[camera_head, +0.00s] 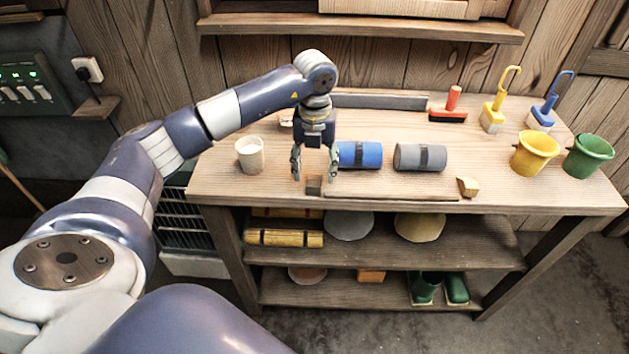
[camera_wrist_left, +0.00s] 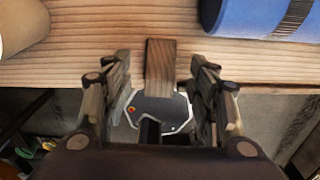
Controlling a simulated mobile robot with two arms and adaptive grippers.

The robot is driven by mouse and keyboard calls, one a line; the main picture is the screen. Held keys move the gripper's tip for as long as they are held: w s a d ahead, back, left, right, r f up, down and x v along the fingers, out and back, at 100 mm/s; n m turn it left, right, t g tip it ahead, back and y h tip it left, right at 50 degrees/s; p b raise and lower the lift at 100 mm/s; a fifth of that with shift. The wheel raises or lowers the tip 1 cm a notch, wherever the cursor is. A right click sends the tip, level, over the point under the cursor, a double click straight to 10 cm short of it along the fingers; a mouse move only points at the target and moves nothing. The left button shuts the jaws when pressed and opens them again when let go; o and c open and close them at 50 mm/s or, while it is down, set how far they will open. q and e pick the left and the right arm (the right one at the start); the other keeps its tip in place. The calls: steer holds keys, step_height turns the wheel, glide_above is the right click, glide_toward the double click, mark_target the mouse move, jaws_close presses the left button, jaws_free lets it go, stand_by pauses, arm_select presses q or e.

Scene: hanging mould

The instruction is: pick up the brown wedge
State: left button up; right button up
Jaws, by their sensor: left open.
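The brown wedge (camera_head: 314,186) is a small dark wooden block at the front edge of the workbench, left of a long flat board. In the left wrist view the wedge (camera_wrist_left: 160,62) lies on the planks at the edge, between the fingers in the picture. My left gripper (camera_head: 315,174) points down over it with its fingers spread, one to each side, and holds nothing. The left wrist view shows the same open fingers (camera_wrist_left: 160,85). I cannot tell whether the fingertips are level with the wedge. My right gripper is not in view.
A white cup (camera_head: 250,154) stands left of the gripper. A blue roll (camera_head: 361,155) lies close on its right, then a grey roll (camera_head: 409,157). A lighter wooden block (camera_head: 468,187) sits further right. Yellow (camera_head: 534,154) and green (camera_head: 588,156) buckets stand at the right end.

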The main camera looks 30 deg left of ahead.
arm_select(q)
steer(key=shift+w+f, duration=0.1)
steer(key=shift+f, duration=1.35)
steer(key=c, duration=1)
steer(key=shift+r, duration=0.2)
